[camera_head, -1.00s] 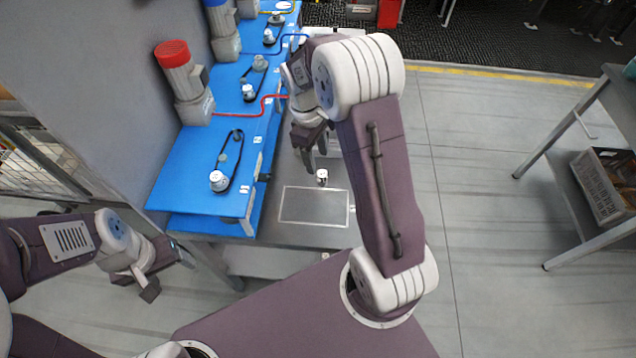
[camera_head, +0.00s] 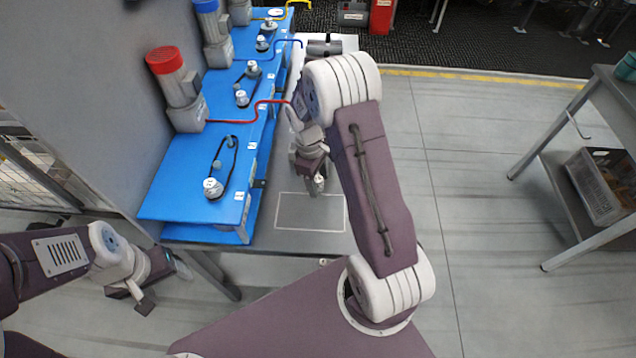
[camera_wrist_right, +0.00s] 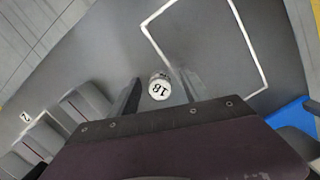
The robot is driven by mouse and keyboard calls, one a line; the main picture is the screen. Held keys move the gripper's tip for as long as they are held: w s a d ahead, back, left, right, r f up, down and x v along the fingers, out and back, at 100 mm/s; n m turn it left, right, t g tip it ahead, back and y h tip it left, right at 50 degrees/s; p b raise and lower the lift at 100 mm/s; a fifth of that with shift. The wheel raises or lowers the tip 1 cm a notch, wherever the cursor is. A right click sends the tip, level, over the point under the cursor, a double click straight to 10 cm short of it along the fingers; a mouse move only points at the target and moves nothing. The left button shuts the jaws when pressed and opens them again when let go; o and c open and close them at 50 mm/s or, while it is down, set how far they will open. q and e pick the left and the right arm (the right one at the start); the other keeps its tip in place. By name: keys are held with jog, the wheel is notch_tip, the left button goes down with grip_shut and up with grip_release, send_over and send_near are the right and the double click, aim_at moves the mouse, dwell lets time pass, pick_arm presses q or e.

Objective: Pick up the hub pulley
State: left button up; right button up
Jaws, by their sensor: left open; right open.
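The hub pulley (camera_wrist_right: 159,87) appears to be the small silver cylinder with a white top marked 18, standing upright on the grey table. In the right wrist view it sits between the fingertips of my right gripper (camera_wrist_right: 157,93), which is open. In the head view my right gripper (camera_head: 314,188) points down at the table and mostly hides the pulley. Whether the fingers touch it I cannot tell. My left gripper (camera_head: 167,284) is open and empty, off to the left, in front of the table.
A white outlined rectangle (camera_head: 310,212) on the table lies just in front of my right gripper. A blue board (camera_head: 185,190) to the left carries belts, pulleys and a red-capped motor (camera_head: 175,88). A shelf with a crate (camera_head: 597,190) stands at the right.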

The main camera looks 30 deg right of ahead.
grip_shut()
jog(key=shift+r, duration=0.1)
